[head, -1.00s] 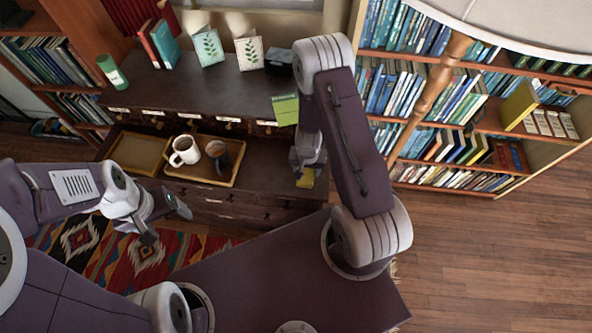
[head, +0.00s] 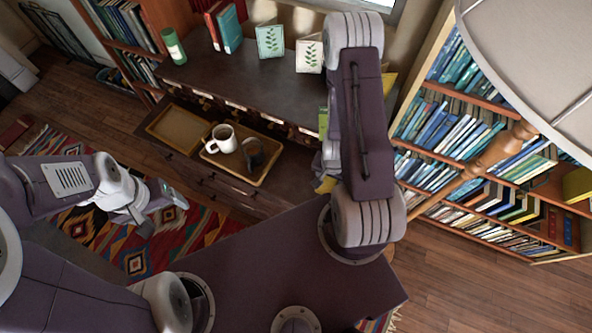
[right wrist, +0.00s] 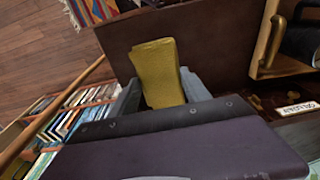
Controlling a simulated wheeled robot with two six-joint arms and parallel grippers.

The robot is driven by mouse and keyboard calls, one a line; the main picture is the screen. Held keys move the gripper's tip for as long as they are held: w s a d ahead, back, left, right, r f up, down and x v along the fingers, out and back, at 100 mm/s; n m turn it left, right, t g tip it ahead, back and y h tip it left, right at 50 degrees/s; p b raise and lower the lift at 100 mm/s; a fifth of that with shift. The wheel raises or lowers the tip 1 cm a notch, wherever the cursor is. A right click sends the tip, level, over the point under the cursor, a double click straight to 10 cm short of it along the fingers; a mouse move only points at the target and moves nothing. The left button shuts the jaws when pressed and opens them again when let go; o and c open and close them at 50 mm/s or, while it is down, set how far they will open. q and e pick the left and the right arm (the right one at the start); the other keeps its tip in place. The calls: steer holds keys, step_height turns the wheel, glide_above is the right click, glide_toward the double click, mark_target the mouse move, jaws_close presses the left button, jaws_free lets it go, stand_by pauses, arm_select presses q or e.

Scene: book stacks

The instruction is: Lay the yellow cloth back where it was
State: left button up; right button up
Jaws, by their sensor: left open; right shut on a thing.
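The yellow cloth (right wrist: 158,72) hangs folded between the fingers of my right gripper (right wrist: 158,92) in the right wrist view. It is held near the dark wooden surface of the cabinet. In the head view only a small yellow piece of the cloth (head: 326,185) shows, beside my right arm, which hides most of that gripper. My left gripper (head: 160,208) is open and empty, above the patterned rug, left of the cabinet front.
A wooden tray (head: 262,180) with a white mug (head: 222,138) and a dark mug (head: 253,153) sits on the cabinet's lower ledge. An empty tray (head: 178,128) lies left of it. Bookshelves (head: 480,130) and a lamp (head: 545,60) stand at the right.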

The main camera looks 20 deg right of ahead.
steer(key=w+f+b, duration=0.1)
steer(key=b, duration=0.2)
steer(key=w+f+b, duration=0.1)
steer(key=b, duration=0.3)
steer(key=shift+w+a+f, duration=0.1)
steer(key=shift+a+f, duration=0.1)
steer(key=shift+a, duration=0.2)
steer(key=w+a+b, duration=0.1)
steer(key=w, duration=0.1)
steer(key=p, duration=0.4)
glide_above(301, 175)
steer(key=f, duration=0.4)
steer(key=shift+s+f, duration=0.1)
steer(key=shift+s, duration=0.15)
steer(key=shift+w+a+f, duration=0.1)
steer(key=shift+a+f, duration=0.05)
steer(key=shift+f, duration=0.05)
step_height(301, 175, down, 4)
steer(key=b, duration=0.3)
steer(key=shift+r, duration=0.2)
steer(key=shift+f, duration=0.3)
